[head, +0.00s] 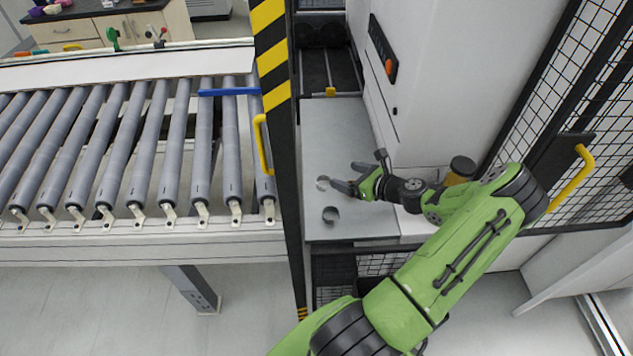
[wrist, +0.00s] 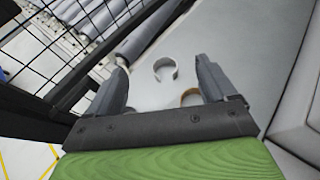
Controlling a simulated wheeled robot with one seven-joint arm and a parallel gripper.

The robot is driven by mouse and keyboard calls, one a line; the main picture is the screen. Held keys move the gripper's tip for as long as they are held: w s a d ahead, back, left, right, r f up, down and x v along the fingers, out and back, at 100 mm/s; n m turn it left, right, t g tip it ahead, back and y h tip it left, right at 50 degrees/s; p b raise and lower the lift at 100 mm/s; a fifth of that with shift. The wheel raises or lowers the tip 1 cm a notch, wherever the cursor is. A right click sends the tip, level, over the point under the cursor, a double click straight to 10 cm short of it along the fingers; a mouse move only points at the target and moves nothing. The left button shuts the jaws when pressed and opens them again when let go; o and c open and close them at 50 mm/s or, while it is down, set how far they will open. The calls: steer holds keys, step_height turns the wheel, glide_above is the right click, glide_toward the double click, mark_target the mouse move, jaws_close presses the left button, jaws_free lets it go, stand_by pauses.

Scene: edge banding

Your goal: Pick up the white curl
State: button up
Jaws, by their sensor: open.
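The white curl, a small open ring, stands on the grey table in the head view (head: 322,183), just left of my fingertips. In the wrist view the white curl (wrist: 165,68) shows ahead of the fingers, roughly between their lines, with its gap toward the upper left. My gripper (head: 345,178) is open and empty, pointing left over the table; its two dark fingers also show in the wrist view (wrist: 160,82). The white curl is clear of both fingers.
A dark grey curl (head: 330,215) sits on the grey table (head: 335,130) below the white one in the head view. A striped post (head: 272,60) and roller conveyor (head: 150,150) stand left. A white cabinet (head: 440,70) stands right. The table's far part is clear.

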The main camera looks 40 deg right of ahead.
steer(key=b, duration=0.6)
glide_toward(320, 180)
steer(key=x, duration=0.6)
steer(key=shift+w+a+r+p, duration=0.1)
steer(key=shift+w+a+p, duration=0.05)
steer(key=shift+w+p, duration=0.2)
steer(key=shift+s, duration=0.1)
steer(key=c, duration=1.1)
